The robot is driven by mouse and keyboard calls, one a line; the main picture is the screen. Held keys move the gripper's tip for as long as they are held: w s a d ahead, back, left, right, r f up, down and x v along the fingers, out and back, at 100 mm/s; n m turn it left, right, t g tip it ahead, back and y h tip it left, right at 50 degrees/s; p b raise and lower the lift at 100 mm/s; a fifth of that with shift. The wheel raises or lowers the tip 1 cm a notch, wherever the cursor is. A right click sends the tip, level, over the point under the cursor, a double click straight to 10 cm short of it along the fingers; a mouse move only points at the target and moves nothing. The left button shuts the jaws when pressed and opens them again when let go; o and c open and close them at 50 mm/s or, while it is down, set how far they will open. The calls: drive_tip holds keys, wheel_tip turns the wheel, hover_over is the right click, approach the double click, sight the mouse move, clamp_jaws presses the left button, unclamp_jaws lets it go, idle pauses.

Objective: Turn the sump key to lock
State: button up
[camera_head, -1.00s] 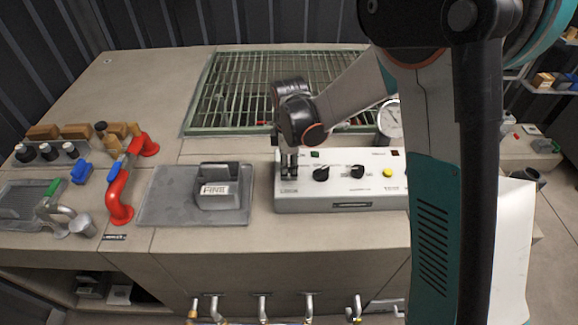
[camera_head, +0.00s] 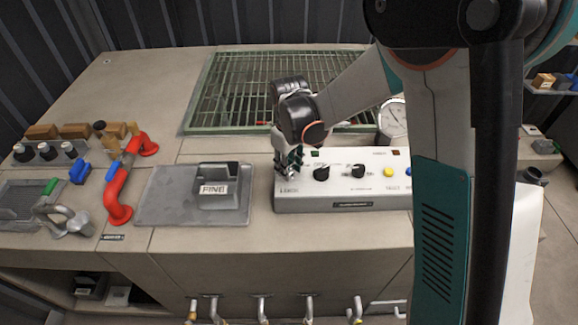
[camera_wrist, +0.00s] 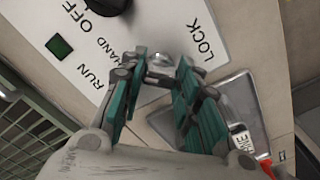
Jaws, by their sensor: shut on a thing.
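The white control panel (camera_head: 350,205) stands on the bench below the grating, with its selector knobs to the right of my gripper. My gripper (camera_head: 289,172) points down at the panel's left end. In the wrist view, the teal fingers of my gripper (camera_wrist: 161,76) are shut on the silver sump key (camera_wrist: 162,64), between and just beyond the fingertips. Most of the key is hidden by the fingers. The word LOCK (camera_wrist: 201,42) is printed beside it, and RUN (camera_wrist: 94,76) is on the other side.
Black selector knobs (camera_head: 321,173) and a yellow button (camera_head: 389,171) sit on the panel. A grey block marked FINE (camera_head: 217,187) stands on a tray to the left. A red pipe (camera_head: 119,190) is farther left. A gauge (camera_head: 393,119) stands behind the panel.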

drive_tip(key=m, duration=0.4)
drive_tip(key=shift+m, duration=0.3)
drive_tip(key=m, duration=0.4)
drive_tip(key=shift+b, duration=0.3)
drive_tip(key=o, duration=1.1)
drive_tip(key=shift+c, duration=0.2)
drive_tip(key=shift+r, duration=0.1)
wheel_tip(320, 180, up, 12)
